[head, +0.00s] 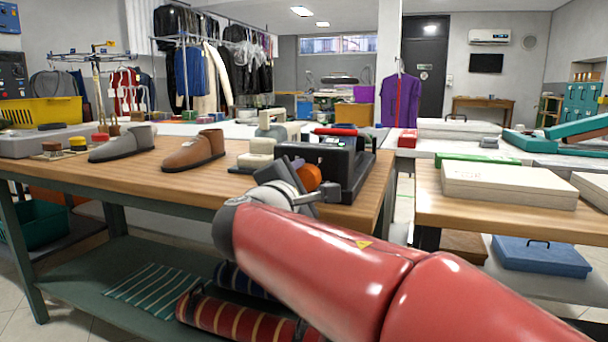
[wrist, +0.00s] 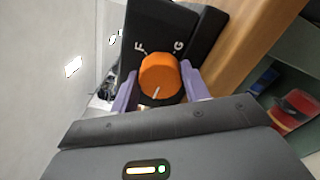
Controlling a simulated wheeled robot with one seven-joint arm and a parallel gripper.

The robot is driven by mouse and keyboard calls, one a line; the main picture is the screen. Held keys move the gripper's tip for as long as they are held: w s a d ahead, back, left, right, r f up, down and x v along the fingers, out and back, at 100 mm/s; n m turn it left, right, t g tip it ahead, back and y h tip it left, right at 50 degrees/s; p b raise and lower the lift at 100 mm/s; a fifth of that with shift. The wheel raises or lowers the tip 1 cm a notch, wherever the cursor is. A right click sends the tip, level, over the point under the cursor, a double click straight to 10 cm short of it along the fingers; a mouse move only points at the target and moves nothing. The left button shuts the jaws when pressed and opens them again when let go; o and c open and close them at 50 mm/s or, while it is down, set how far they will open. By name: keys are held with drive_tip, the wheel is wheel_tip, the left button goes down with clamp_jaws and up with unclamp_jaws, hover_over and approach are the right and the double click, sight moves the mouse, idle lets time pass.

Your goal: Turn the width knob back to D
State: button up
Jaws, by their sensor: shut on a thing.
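A round orange knob (wrist: 158,75) sits on the black face of a machine. It also shows in the head view (head: 308,177), on the near side of the black machine (head: 355,172) on the wooden table. In the wrist view the letters F and G show on the panel (wrist: 160,28) beyond the knob; no D is visible. A white pointer line on the knob points toward my gripper's body, slightly left. My gripper (wrist: 158,88) is shut on the knob, one purple finger on each side. The lower panel is hidden behind my gripper.
A brown shoe (head: 193,150) and a grey shoe (head: 122,143) stand on the wooden table (head: 130,185) left of the machine. A second table at right holds a white box (head: 508,185). A gap separates the two tables.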

drive_tip(key=shift+n+p, duration=0.95)
drive_tip(key=shift+n, duration=0.95)
drive_tip(key=o, duration=1)
drive_tip(key=shift+a, duration=0.1)
drive_tip(key=v, duration=0.7)
drive_tip(key=shift+s, duration=0.35)
drive_tip(key=shift+a, duration=0.1)
